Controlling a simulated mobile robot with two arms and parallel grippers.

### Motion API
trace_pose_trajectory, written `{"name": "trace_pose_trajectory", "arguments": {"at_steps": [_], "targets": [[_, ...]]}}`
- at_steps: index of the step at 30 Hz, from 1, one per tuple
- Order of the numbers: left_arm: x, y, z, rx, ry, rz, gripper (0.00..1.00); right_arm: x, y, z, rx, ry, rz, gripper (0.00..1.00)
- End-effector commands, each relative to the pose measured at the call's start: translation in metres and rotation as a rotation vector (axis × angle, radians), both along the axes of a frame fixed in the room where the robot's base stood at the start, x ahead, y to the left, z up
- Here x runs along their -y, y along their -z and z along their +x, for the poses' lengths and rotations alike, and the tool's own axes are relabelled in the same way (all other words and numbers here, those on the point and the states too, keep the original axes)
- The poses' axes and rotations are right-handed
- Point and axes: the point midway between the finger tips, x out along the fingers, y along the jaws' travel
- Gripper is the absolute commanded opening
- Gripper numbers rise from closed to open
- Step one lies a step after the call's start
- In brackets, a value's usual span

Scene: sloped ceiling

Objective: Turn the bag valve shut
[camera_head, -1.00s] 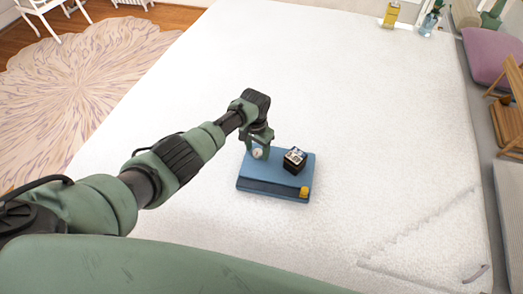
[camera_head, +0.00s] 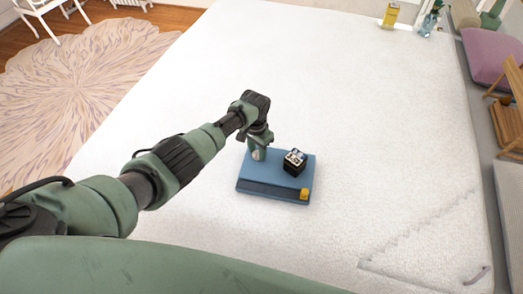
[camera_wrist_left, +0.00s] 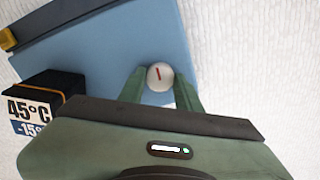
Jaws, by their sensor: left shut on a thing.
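A small round white knob with a red line, apparently the valve (camera_wrist_left: 158,72), sits on a flat blue bag-like thing (camera_head: 278,180) that lies on the white surface. The blue thing also fills the upper middle of the left wrist view (camera_wrist_left: 105,50). My left gripper (camera_head: 259,153) points down at the back left part of the blue thing. In the left wrist view its two green fingers (camera_wrist_left: 160,86) stand on either side of the knob and are shut on it. The red line shows between the fingers, nearly upright in that picture. My right gripper is not in view.
A black cube with a temperature label (camera_head: 294,162) stands on the blue thing, right of my left gripper. A yellow piece (camera_head: 304,193) is at its front right corner. The white surface (camera_head: 400,130) around it is broadly clear; bottles stand at the far edge.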

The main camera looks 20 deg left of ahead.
Motion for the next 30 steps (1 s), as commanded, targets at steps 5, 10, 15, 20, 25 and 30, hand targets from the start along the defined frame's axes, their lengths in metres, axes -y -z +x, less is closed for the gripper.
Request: {"name": "trace_pose_trajectory", "arguments": {"at_steps": [5,10,15,20,25,30], "targets": [[0.001,0.001,-0.002,-0.005,0.131,-0.001,0.0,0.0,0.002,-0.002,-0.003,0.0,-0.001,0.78],[0.001,0.002,-0.002,-0.007,0.289,-0.001,0.0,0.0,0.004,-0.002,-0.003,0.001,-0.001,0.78],[0.001,0.002,-0.002,-0.006,0.451,-0.002,0.0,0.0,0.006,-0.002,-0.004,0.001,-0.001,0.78],[0.001,0.002,-0.002,-0.007,0.603,-0.001,0.0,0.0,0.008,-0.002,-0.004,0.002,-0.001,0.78],[0.001,0.002,-0.002,-0.008,0.764,-0.001,0.0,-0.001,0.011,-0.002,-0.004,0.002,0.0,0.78],[0.0,0.002,-0.002,-0.007,0.926,0.0,0.0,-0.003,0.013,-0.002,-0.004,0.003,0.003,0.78]]}}
